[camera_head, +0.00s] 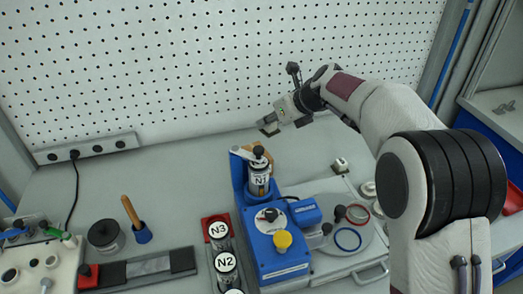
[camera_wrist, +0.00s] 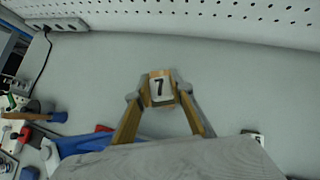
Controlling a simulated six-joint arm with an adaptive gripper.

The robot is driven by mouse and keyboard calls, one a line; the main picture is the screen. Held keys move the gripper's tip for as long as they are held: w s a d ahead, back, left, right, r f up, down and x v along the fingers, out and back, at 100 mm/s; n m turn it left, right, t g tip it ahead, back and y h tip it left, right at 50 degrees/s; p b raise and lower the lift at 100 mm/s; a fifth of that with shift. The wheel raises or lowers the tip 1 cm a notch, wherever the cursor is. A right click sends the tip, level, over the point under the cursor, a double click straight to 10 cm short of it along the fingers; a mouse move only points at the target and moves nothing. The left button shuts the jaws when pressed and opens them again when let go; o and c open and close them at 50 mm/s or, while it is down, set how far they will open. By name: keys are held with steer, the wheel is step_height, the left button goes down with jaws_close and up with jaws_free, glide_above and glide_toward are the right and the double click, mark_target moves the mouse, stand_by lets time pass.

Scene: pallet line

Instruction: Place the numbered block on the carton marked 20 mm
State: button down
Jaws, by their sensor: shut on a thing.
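The numbered block (camera_wrist: 162,88) is a small block with a white face marked 7 and a tan edge. In the wrist view it sits between the two tan fingers of my gripper (camera_wrist: 161,97), which is shut on it. In the head view my gripper (camera_head: 269,127) is raised above the back of the bench, near the pegboard. The block is too small there to make out clearly. I cannot make out a carton marked 20 mm in either view.
Below my gripper stands a blue device (camera_head: 275,245) with a cylinder marked N1 (camera_head: 259,181). Cylinders N3 (camera_head: 219,232) and N2 (camera_head: 226,263) stand to its left. A small white block (camera_head: 340,165) lies to the right, also in the wrist view (camera_wrist: 254,136).

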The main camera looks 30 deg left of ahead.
steer(key=shift+f, duration=3)
steer(key=shift+f, duration=1.85)
steer(key=shift+f, duration=0.15)
steer(key=c, duration=1.8)
jaws_free()
steer(key=shift+r, duration=0.2)
steer(key=shift+v, duration=5.95)
